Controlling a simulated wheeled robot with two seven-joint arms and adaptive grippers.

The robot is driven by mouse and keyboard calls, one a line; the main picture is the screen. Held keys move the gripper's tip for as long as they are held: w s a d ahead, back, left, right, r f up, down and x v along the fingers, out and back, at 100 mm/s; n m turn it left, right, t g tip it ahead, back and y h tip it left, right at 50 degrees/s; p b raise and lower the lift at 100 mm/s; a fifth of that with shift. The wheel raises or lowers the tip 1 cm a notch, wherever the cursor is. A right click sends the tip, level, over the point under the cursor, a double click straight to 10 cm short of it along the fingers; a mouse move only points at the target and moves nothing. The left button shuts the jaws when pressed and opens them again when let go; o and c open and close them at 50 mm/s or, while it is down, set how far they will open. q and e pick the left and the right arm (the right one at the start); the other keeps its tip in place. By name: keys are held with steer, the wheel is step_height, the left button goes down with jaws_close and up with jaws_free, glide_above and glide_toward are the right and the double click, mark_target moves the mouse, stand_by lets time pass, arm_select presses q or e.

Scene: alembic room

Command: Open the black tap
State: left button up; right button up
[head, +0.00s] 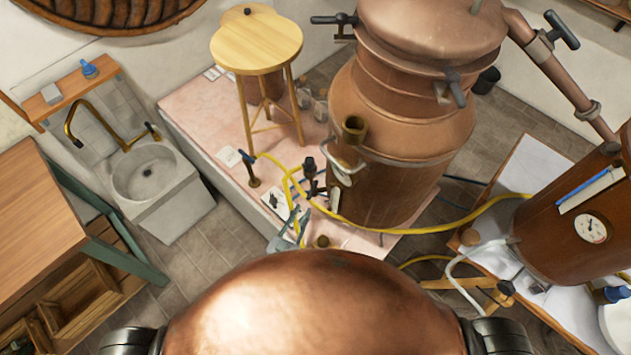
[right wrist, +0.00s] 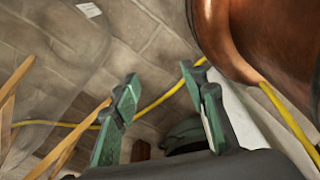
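A small black tap (head: 312,178) stands at the lower left side of the big copper still, beside a yellow hose. My left gripper (head: 288,232) shows small and grey-green in the head view, below the tap and apart from it in the picture. Its finger gap is too small to judge. My right gripper (right wrist: 160,82) shows in the right wrist view with its two green-padded fingers spread and nothing between them. I cannot make out the tap in the right wrist view.
The copper still (head: 402,125) stands on a pink platform (head: 205,112) with a wooden stool (head: 257,42). A yellow hose (head: 470,215) runs right to a second copper vessel (head: 570,225). The hose also passes behind my right fingers (right wrist: 160,97). A stone sink (head: 150,178) stands left.

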mark_target(315, 184)
arm_select(q)
steer(key=x, duration=0.8)
steer(key=r+x, duration=0.1)
steer(key=x, duration=0.3)
steer(key=shift+d+r, duration=0.1)
steer(key=shift+c, duration=0.6)
jaws_close()
